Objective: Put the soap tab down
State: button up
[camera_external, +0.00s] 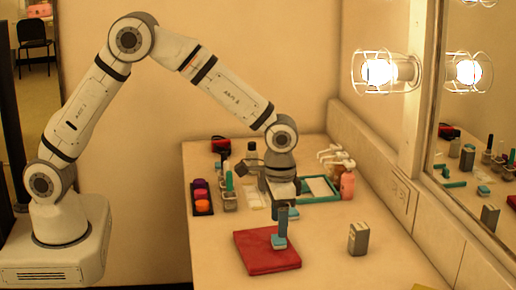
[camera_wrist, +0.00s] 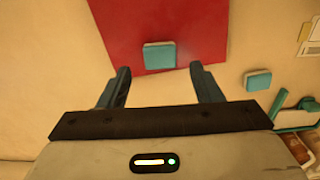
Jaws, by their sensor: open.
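A small teal soap tab (camera_external: 279,243) lies on a red folded cloth or mat (camera_external: 255,257) near the front of the counter. My gripper (camera_external: 281,233) points down right over it. In the wrist view the tab (camera_wrist: 159,56) shows on the red surface (camera_wrist: 190,30), centred between my fingers. The gripper (camera_wrist: 160,72) is open there, with a gap between the tab and each finger. A second teal tab (camera_wrist: 258,79) lies on the bare counter beside the red mat; it partly shows behind the finger in the external view (camera_external: 294,213). The height of my fingertips above the mat is hard to tell.
A grey box (camera_external: 358,239) stands right of the mat. Behind are a dark palette with coloured pots (camera_external: 202,197), several bottles and holders, a teal-rimmed tray (camera_external: 322,199) and a pink pump bottle (camera_external: 347,184). A mirror and caged lamp (camera_external: 378,72) line the right. The counter's front is clear.

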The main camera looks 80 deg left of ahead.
jog(key=s+a+r, duration=0.2)
jog(key=s+r, duration=0.1)
jog(key=r, duration=0.3)
jog(key=s+a+r, duration=0.1)
jog(key=s+r, duration=0.2)
jog(key=r, duration=0.4)
jog(key=s+a+t, duration=0.1)
jog(key=s+a, duration=0.2)
jog(key=s, duration=0.9)
jog(key=s+a+r+t, duration=0.1)
jog(key=s+a, duration=0.2)
jog(key=s, duration=0.8)
jog(key=shift+s+a+r+t, duration=0.15)
jog(key=shift+s+r+t, duration=0.1)
jog(key=shift+s+t, duration=0.1)
jog(key=shift+o, duration=0.3)
jog(key=shift+r, duration=0.2)
jog(key=shift+o, duration=0.2)
jog(key=shift+f, duration=0.1)
